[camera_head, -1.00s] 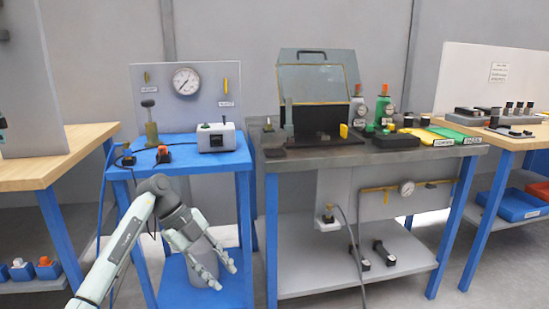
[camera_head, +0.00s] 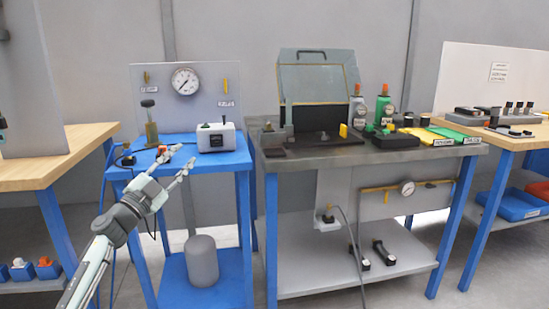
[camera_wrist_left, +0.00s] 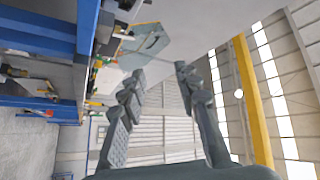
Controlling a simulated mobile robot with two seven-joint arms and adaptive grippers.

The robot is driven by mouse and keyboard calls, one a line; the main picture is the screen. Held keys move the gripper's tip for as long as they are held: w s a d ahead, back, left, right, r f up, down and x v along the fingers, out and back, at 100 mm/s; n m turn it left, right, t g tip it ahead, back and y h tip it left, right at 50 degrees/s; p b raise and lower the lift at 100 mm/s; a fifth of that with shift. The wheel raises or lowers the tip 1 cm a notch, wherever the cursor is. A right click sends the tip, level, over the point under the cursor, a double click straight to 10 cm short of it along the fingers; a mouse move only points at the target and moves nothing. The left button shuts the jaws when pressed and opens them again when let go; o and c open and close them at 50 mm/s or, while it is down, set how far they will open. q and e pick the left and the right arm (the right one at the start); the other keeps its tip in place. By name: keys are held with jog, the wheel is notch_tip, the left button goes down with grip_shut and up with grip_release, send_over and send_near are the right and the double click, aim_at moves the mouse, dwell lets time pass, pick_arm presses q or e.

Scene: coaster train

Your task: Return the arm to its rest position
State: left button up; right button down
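My left arm comes in from the lower left in the head view. Its gripper (camera_head: 181,161) is in front of the blue table's front edge, fingers pointing up and to the right. The left wrist view shows the same gripper (camera_wrist_left: 157,75) with its two fingers spread apart and nothing between them. Beyond the fingers, that view shows a wall and ceiling beams. My right gripper is in neither view.
The blue table (camera_head: 222,163) holds a grey box (camera_head: 216,138) and a gauge panel (camera_head: 205,95). A grey cylinder (camera_head: 202,262) stands on its lower shelf. A grey workbench (camera_head: 300,152) is to the right, a wooden table (camera_head: 50,165) to the left.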

pick_arm(q)
jog(key=w+a+f+n+g+y, duration=0.1)
jog(key=a+f+n+y, duration=0.2)
jog(key=a+n+y, duration=0.35)
jog(key=w+a+f+n+y, duration=0.2)
jog(key=a+f+n+y, duration=0.1)
jog(key=a+n+y, duration=0.4)
jog(key=s+a+f+n+g, duration=0.1)
jog(key=s+f+g, duration=0.1)
jog(key=f+g, duration=0.35)
jog(key=s+a+f+g, duration=0.2)
jog(key=f, duration=0.6)
jog(key=s+d+f+g+h, duration=0.1)
jog(key=s+d+f+g, duration=0.15)
jog(key=s+f, duration=0.9)
jog(key=s+d+f+g+h, duration=0.15)
jog(key=s+d+f, duration=0.25)
jog(key=s+f, duration=0.75)
jog(key=s+d+f+g, duration=0.2)
jog(key=s+d+f, duration=0.1)
jog(key=s+f, duration=0.6)
jog(key=s+d+f+g, duration=0.3)
jog(key=s+f, duration=0.7)
jog(key=s, duration=0.7)
jog(key=shift+s+d+m, duration=0.2)
jog(key=shift+d+m, duration=0.05)
jog(key=shift+m, duration=0.1)
jog(key=shift+f, duration=0.1)
